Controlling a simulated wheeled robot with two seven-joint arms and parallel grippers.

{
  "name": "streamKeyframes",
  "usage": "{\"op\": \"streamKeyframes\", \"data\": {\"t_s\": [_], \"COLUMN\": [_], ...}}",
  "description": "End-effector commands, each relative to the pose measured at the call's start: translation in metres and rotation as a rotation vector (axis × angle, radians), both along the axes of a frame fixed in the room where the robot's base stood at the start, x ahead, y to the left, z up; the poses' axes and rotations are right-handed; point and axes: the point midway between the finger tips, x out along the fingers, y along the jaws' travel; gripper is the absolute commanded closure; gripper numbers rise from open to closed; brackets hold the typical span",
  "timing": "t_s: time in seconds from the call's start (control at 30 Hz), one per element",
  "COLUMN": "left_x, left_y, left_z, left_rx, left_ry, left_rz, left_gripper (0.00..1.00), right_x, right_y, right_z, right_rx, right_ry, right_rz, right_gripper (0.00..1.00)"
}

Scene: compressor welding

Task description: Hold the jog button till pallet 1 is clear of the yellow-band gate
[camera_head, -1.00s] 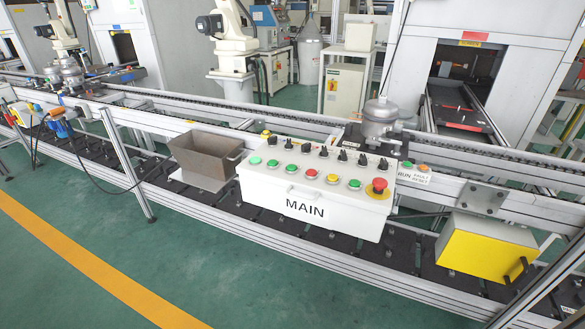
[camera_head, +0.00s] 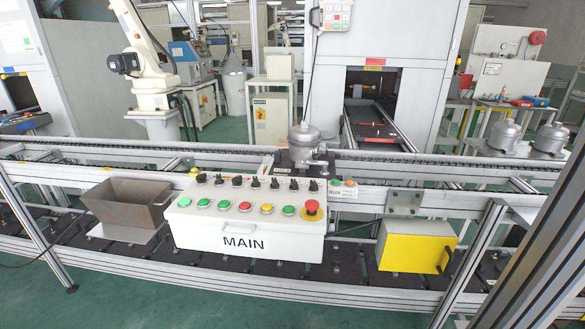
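The white MAIN control box (camera_head: 250,232) stands at the front of the conveyor. Its sloped top has a row of green, red and yellow push buttons, such as a yellow button (camera_head: 266,208), with black selector knobs behind and a red mushroom button (camera_head: 312,207) at the right end. I cannot read which button is the jog button. A grey compressor (camera_head: 304,146) sits upright on the conveyor behind the box, on a dark plate (camera_head: 290,167) that may be a pallet; no number is readable. I cannot make out a yellow-band gate for certain. Neither gripper is in view.
A brown bin (camera_head: 128,205) stands left of the box and a yellow box (camera_head: 415,247) to the right. More compressors (camera_head: 504,137) stand at the back right. An upright post (camera_head: 477,258) rises at right.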

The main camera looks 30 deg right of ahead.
Motion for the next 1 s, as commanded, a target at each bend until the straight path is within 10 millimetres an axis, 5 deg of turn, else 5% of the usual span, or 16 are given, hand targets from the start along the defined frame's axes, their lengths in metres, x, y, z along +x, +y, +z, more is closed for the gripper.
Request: {"op": "streamKeyframes", "data": {"t_s": [0.27,0.4,1.0], "left_x": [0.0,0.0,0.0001], "left_y": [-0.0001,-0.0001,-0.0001], "left_z": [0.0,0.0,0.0], "left_rx": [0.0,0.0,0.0], "left_ry": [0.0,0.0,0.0], "left_rz": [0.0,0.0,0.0], "left_gripper": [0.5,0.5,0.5], "right_x": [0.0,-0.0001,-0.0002], "right_y": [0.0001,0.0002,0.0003], "right_z": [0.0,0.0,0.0], "right_rx": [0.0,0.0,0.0], "right_ry": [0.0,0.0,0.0], "right_rz": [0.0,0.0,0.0], "right_gripper": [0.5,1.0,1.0]}}
